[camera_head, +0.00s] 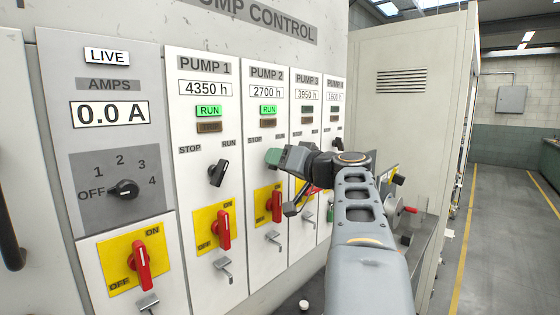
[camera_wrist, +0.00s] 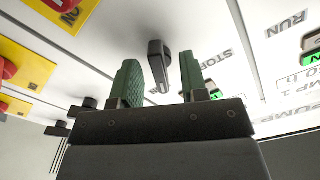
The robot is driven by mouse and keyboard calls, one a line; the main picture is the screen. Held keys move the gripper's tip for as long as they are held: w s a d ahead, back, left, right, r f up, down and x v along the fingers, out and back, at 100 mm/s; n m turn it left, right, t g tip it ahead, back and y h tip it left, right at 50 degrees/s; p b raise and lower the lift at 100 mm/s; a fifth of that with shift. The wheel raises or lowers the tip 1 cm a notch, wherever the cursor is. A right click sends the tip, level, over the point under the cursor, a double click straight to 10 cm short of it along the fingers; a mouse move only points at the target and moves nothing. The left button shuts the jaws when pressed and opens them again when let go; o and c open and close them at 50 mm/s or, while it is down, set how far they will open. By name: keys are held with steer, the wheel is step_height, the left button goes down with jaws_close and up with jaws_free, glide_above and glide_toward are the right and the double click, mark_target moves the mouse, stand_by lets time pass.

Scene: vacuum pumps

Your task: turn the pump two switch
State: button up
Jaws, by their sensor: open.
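The pump two switch (camera_wrist: 157,62) is a black rotary knob on the white panel. In the wrist view it stands between the two green jaws of my gripper (camera_wrist: 160,60), with a gap on each side. In the head view my gripper (camera_head: 274,157) is at the PUMP 2 column (camera_head: 263,88) and hides the switch. The jaws are open. The column's green RUN lamp (camera_head: 268,110) is lit, above a dark lamp. The STOP label (camera_wrist: 228,66) shows beside the switch in the wrist view.
The pump one switch (camera_head: 218,173) is to the left. Red handles on yellow plates, such as the PUMP 2 handle (camera_head: 276,206), sit below the switches. PUMP 3 (camera_head: 306,80) and PUMP 4 columns are close on the right. The aisle floor (camera_head: 500,230) is clear.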

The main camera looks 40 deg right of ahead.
steer(key=shift+s, duration=0.1)
steer(key=shift+s+d+b, duration=0.2)
steer(key=shift+s+b, duration=0.4)
steer(key=shift+s, duration=0.3)
steer(key=shift+s+d+b, duration=0.15)
steer(key=shift+s+b, duration=0.25)
steer(key=shift+s, duration=0.6)
steer(key=shift+s+d+b, duration=0.2)
steer(key=shift+s+b, duration=0.15)
steer(key=shift+s, duration=0.6)
steer(key=shift+s+d+b, duration=0.15)
steer(key=shift+s+b, duration=0.25)
steer(key=shift+s, duration=0.6)
